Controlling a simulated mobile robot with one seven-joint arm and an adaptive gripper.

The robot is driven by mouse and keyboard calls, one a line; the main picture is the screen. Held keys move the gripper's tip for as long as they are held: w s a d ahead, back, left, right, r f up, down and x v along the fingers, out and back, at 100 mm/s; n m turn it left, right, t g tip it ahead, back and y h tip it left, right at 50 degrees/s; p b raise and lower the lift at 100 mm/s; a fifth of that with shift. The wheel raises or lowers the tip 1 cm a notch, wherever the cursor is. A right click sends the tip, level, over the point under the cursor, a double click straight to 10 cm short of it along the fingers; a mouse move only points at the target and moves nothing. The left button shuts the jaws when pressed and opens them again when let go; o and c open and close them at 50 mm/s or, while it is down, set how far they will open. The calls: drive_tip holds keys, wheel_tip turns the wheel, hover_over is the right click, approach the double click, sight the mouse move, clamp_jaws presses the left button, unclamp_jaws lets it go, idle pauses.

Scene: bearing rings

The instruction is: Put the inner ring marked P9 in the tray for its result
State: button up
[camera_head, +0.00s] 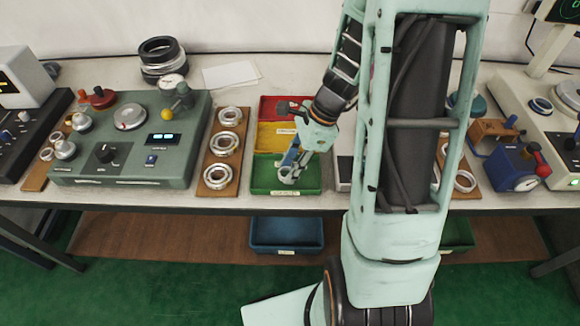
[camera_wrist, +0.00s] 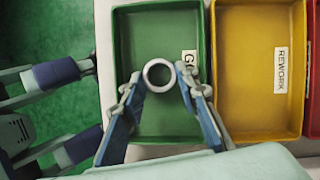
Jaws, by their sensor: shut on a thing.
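My gripper (camera_wrist: 158,74) is shut on a metal ring (camera_wrist: 158,61), held between its two fingertips in the wrist view. The ring's marking is not readable. The ring is over the green tray (camera_wrist: 128,42), whose label (camera_wrist: 188,62) starts with "G"; a finger hides the rest. In the head view my gripper (camera_head: 289,171) points down over the green tray (camera_head: 308,184). The yellow tray (camera_wrist: 262,30), labelled REWORK, lies beside it. Behind that in the head view is the red tray (camera_head: 273,104). Both look empty where visible.
A wooden board (camera_head: 212,168) with several rings stands left of the trays. A green gauge console (camera_head: 90,165) stands further left. A blue bin (camera_head: 287,233) sits below the bench. My arm hides part of the bench right of the trays.

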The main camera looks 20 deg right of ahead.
drive_tip(key=shift+f, duration=0.15)
drive_tip(key=o, duration=1.1)
drive_tip(key=shift+o, duration=0.2)
drive_tip(key=shift+d+r, duration=0.1)
drive_tip(key=shift+r, duration=0.5)
drive_tip(key=p+v, duration=0.2)
drive_tip(key=v, duration=0.9)
drive_tip(key=shift+s+r, duration=0.1)
drive_tip(key=shift+r, duration=0.05)
